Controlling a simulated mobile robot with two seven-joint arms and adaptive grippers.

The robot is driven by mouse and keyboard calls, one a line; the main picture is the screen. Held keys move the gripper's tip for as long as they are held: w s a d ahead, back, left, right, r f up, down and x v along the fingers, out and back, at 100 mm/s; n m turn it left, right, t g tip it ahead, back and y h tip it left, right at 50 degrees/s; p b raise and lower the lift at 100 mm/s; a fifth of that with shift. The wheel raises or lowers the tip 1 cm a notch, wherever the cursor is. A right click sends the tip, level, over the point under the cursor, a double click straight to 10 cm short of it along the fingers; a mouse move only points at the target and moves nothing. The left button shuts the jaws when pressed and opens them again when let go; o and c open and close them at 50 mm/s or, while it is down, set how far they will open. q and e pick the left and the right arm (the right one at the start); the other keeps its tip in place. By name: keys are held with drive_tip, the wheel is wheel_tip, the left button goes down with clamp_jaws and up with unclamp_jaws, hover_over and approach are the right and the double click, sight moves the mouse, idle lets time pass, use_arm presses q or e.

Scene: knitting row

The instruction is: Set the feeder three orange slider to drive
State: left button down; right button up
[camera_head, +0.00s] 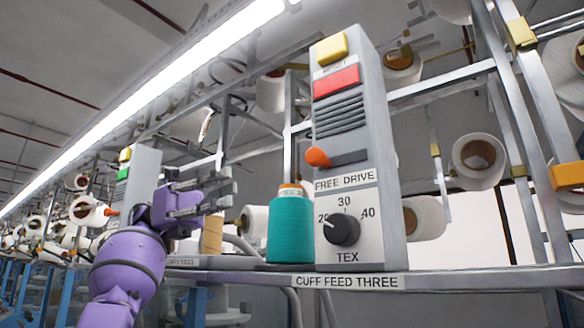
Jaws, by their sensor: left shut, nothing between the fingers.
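The feeder three unit (357,100) is a tall grey box standing on a rail, with the label CUFF FEED THREE (347,281) below it. Its orange slider (317,157) sits at the left end of a dark horizontal slot (348,157), above the word FREE on the FREE DRIVE label (344,181). The DRIVE end on the right is bare. My left gripper (222,188), on a purple arm, is shut and empty. It is left of the unit and lower than the slider, apart from it. My right gripper is not in view.
A teal yarn cone (289,229) stands on the rail close to the unit's left side. Another feeder unit (143,165) stands behind my left arm. Metal frames with white cones fill the right.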

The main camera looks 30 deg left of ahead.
use_arm(q)
approach(320, 158)
drive_tip(key=d, duration=0.1)
drive_tip(key=d+r, duration=0.1)
drive_tip(key=d, duration=0.1)
drive_tip(key=shift+d+r+p, duration=0.2)
drive_tip(key=shift+r+p, duration=0.1)
drive_tip(key=shift+r, duration=0.05)
drive_tip(key=d, duration=0.3)
drive_tip(key=d+p, duration=0.1)
drive_tip(key=d, duration=0.2)
drive_tip(key=shift+s+r, duration=0.1)
drive_tip(key=shift+s, duration=0.15)
drive_tip(key=shift+d, duration=0.35)
drive_tip(key=shift+w+a, duration=0.1)
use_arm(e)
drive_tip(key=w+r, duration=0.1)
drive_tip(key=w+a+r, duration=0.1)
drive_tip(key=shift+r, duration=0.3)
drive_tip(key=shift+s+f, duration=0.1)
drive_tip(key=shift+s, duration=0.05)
